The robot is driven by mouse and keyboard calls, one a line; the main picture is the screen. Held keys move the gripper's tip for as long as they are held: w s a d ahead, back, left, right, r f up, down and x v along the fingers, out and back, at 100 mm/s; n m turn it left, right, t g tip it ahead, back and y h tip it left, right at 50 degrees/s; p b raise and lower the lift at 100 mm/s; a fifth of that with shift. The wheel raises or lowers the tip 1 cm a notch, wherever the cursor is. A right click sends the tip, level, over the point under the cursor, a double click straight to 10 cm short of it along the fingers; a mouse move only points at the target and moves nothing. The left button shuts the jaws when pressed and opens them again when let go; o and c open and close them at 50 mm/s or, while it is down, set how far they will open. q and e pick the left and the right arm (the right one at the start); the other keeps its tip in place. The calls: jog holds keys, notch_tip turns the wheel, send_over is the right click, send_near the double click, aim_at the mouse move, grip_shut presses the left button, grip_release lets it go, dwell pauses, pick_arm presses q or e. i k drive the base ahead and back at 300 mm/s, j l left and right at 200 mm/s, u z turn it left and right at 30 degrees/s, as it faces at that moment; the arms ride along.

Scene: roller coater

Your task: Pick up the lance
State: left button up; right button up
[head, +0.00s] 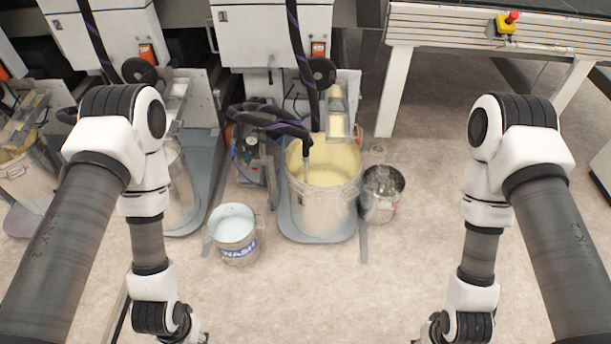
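The lance (307,160) appears to be the thin, dark, upright tube dipping into a large metal drum (322,210) of yellow liquid, near the drum's left side. Its lower end is hidden in the liquid. A dark hose (272,122) with purple stripes joins its top. My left gripper (198,338) is at the bottom edge, left of the drum and nearer to me. My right gripper (424,338) is at the bottom edge, right of the drum. Both are apart from the lance and mostly cut off, so their opening cannot be made out.
A bucket marked WASH (236,245) with pale liquid stands left of the drum. A smaller metal can (381,196) stands to its right. White machines (262,30) rise behind. A conveyor table (440,30) with a red button is at back right. The front floor is clear.

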aim_at(306, 155)
jog(key=i+j+z, duration=0.15)
jog(key=i+z, duration=0.25)
jog(key=i+j+z, duration=0.15)
jog(key=z, duration=0.25)
jog(key=i+j+z, duration=0.2)
jog(key=j+z, duration=0.15)
jog(key=i+j, duration=0.15)
jog(key=j, duration=0.2)
jog(key=i+j, duration=0.15)
jog(key=j, duration=0.15)
jog(key=i+j+z, duration=0.1)
jog(key=j, duration=0.25)
jog(key=i, duration=0.1)
